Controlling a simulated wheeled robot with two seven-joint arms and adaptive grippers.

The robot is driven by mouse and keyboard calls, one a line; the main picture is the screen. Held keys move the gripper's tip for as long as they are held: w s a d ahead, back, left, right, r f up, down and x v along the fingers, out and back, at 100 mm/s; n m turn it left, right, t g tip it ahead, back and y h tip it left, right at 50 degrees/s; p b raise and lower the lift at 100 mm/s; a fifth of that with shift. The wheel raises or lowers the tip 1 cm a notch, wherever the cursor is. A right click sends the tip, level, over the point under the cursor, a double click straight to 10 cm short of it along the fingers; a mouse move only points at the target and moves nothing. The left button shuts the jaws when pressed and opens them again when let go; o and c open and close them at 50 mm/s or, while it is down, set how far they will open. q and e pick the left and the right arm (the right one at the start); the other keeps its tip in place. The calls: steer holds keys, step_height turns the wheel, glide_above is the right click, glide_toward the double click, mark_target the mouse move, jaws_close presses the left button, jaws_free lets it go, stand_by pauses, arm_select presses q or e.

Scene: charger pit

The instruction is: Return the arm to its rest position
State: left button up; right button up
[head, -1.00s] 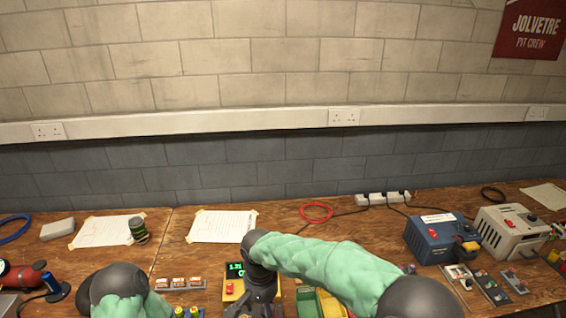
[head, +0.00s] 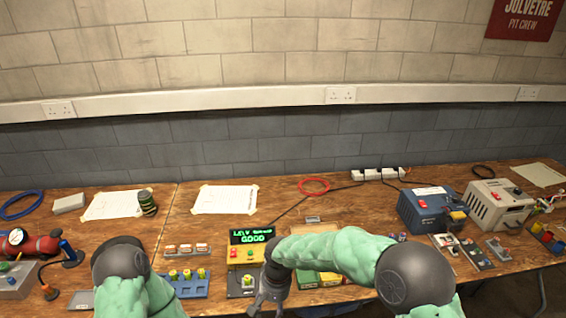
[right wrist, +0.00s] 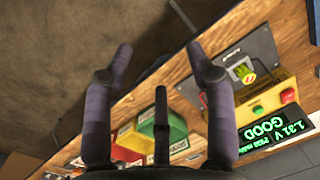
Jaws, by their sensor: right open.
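My right arm (head: 335,250), in a green sleeve, reaches in from the lower right of the head view. My right gripper (head: 262,304) points down by the bench's front edge, just right of a dark plate (head: 236,283) before the yellow tester (head: 246,255). In the right wrist view the gripper (right wrist: 160,52) is open, with nothing between its fingers. The tester's green display (right wrist: 272,125) reads GOOD, and a yellow-green piece (right wrist: 243,72) sits on the plate. My left arm (head: 122,265) shows at the lower left; its gripper is out of view.
A blue tray (head: 190,285) with several yellow-topped pieces is left of the tester. Green and yellow boxes (head: 318,280) lie partly behind my right arm. A blue power unit (head: 430,208) and a beige unit (head: 497,206) stand at right. Papers (head: 224,199) lie at the back.

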steer(key=s+d+f+y, duration=0.1)
steer(key=s+d+f, duration=0.2)
steer(key=f, duration=0.5)
steer(key=s+d+f+y, duration=0.1)
steer(key=s+d+f, duration=0.3)
steer(key=f, duration=0.3)
steer(key=s+d+f+m, duration=0.1)
steer(key=s+d+f, duration=0.2)
steer(key=s, duration=0.2)
steer(key=s+d+f+t, duration=0.1)
steer(key=s+d+f, duration=0.2)
steer(key=s, duration=0.2)
steer(key=shift+s+f+m+y, duration=0.3)
steer(key=shift+s+m+y, duration=0.05)
steer(key=shift+m+y, duration=0.05)
